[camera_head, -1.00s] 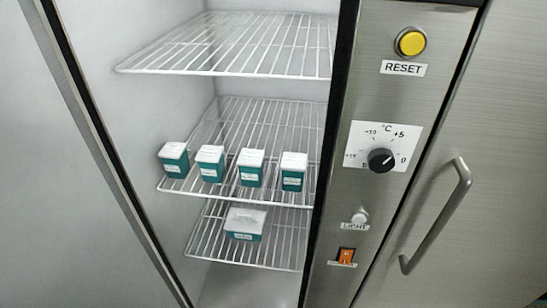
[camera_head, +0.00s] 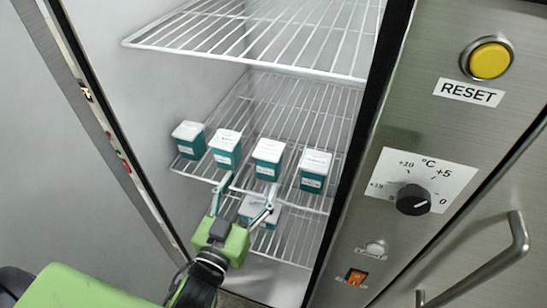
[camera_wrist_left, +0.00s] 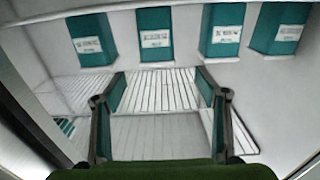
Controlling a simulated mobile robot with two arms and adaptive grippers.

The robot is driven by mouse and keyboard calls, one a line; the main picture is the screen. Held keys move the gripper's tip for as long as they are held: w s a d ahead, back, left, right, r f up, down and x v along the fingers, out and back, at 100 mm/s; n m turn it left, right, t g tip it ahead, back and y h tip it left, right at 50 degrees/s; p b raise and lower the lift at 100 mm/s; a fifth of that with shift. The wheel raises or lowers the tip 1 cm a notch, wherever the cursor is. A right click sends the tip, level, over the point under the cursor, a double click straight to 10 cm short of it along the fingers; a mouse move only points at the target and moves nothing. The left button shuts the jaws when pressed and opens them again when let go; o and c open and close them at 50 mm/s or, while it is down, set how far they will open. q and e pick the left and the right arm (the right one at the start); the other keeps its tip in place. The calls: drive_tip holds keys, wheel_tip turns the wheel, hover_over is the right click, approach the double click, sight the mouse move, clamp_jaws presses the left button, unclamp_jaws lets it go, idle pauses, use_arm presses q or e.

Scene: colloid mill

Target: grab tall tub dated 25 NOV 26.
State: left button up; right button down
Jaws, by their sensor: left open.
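Several tall teal tubs with white lids stand in a row along the front of the middle wire shelf: the leftmost (camera_head: 188,140), a second (camera_head: 225,150), a third (camera_head: 267,160) and the rightmost (camera_head: 314,171). Their label dates are too small to read. In the left wrist view the row shows along the top, including a tub (camera_wrist_left: 155,38) and another (camera_wrist_left: 222,30). My left gripper (camera_head: 248,187) is open and empty, just in front of and below the row, around the second and third tubs. It touches no tub that I can make out. My right gripper is out of view.
A lower, wider teal tub (camera_head: 254,211) sits on the bottom shelf, partly hidden by my left gripper. The empty top shelf (camera_head: 270,40) overhangs the row. The cabinet wall bounds the left, and the steel control panel (camera_head: 400,240) the right.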

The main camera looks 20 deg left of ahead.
sight(269, 148)
use_arm(q)
drive_tip(key=w+p, duration=0.1)
drive_tip(key=w, duration=0.4)
drive_tip(key=shift+w+d+r, duration=0.1)
drive_tip(key=shift+w, duration=0.8)
drive_tip(key=shift+w+r+p, duration=0.1)
drive_tip(key=shift+w+p, duration=0.1)
drive_tip(key=shift+p, duration=0.2)
drive_tip(key=w, duration=0.1)
drive_tip(key=w+p, duration=0.1)
drive_tip(key=w+r+p, duration=0.1)
drive_tip(key=w, duration=0.1)
drive_tip(key=shift+w+d, duration=0.1)
drive_tip(key=shift+d, duration=0.25)
drive_tip(key=shift+w+f, duration=0.15)
drive_tip(key=shift+w, duration=0.2)
drive_tip(key=c, duration=1.5)
